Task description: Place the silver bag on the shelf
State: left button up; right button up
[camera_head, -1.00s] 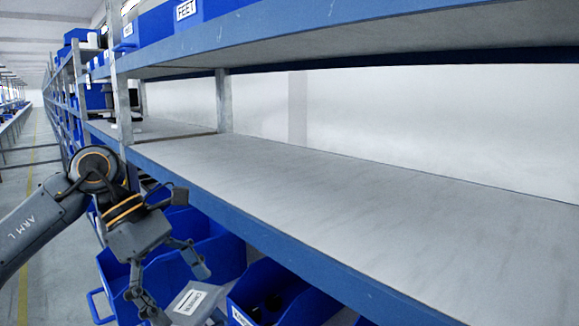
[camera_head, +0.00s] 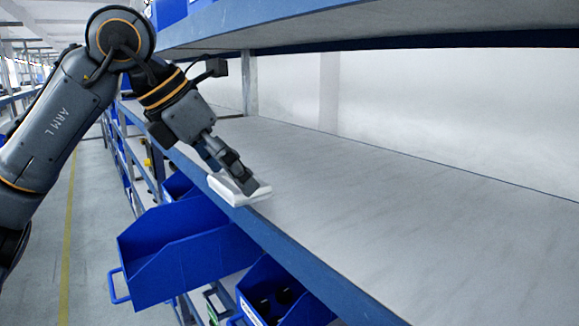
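The silver bag (camera_head: 226,190), looking pale and flat, is at the front edge of the middle shelf (camera_head: 330,190). Its near part is over the blue front rail. My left gripper (camera_head: 244,180) comes down from the upper left, with its fingers shut on the bag and covering part of it. I cannot tell whether the bag's underside touches the shelf. My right gripper is not in view.
The shelf surface to the right is bare. An upper shelf (camera_head: 380,22) hangs above it. Blue bins (camera_head: 185,250) stick out below the front rail (camera_head: 300,265), one with dark items (camera_head: 275,303). An aisle runs at left.

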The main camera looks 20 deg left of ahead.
pick_arm(q)
jog(key=p, duration=0.3)
send_near(297, 195)
jog(key=shift+w+d+f, duration=0.35)
jog(key=shift+w+f, duration=0.05)
jog(key=shift+f, duration=0.1)
jog(key=shift+w+d, duration=0.4)
jog(key=shift+w, duration=0.1)
jog(key=shift+w+d+p, duration=0.3)
jog(key=shift+w, duration=0.05)
notch_tip(297, 195, down, 3)
jog(key=shift+w+r+p, duration=0.1)
jog(key=shift+p, duration=0.4)
jog(key=shift+a+f, duration=0.1)
jog(key=shift+f, duration=0.4)
jog(key=shift+f, duration=0.1)
jog(key=o, duration=0.8)
